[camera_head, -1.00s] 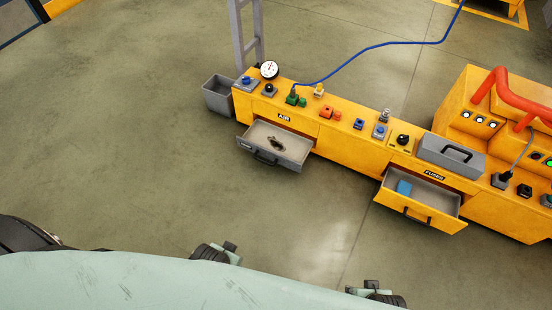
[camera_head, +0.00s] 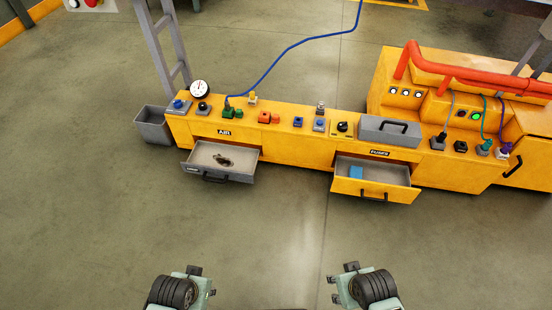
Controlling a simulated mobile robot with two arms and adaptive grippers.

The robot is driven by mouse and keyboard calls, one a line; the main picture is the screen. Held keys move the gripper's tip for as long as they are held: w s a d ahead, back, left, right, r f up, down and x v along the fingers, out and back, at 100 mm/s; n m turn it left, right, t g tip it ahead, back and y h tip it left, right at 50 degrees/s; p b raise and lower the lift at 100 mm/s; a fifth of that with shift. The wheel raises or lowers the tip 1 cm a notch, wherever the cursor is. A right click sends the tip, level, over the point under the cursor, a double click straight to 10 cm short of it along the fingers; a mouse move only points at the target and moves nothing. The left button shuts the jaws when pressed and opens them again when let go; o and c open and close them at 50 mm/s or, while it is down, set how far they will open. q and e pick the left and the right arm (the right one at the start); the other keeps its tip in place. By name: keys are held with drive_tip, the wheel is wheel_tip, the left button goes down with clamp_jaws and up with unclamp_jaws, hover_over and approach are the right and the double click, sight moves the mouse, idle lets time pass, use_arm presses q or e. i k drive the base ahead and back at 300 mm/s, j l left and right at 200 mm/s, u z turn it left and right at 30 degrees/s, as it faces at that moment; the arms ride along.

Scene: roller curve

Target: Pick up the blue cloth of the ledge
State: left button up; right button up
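I see no clear cloth on the top of the yellow console ledge (camera_head: 285,135). A small flat blue item (camera_head: 356,172) lies in the open yellow drawer (camera_head: 376,191) under the FUSES label; I cannot tell whether it is cloth. My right gripper (camera_head: 336,288) is at the bottom, right of centre, and my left gripper (camera_head: 207,290) is at the bottom left. Both are well apart from the console, over the floor side. Their fingers are too small and partly hidden to show whether they are open.
An open grey drawer (camera_head: 205,174) under the AIR label holds a dark item. A grey case (camera_head: 391,132) stands on the ledge among buttons and plugs. Red pipes (camera_head: 470,79) run above at right. A grey bin (camera_head: 154,127) stands at left. The floor before the console is clear.

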sight(354, 171)
drive_tip(key=i+l+u, duration=0.1)
drive_tip(key=l+u, duration=0.15)
drive_tip(key=l, duration=0.65)
drive_tip(key=l+u, duration=0.2)
drive_tip(key=l, duration=0.65)
drive_tip(key=i, duration=0.05)
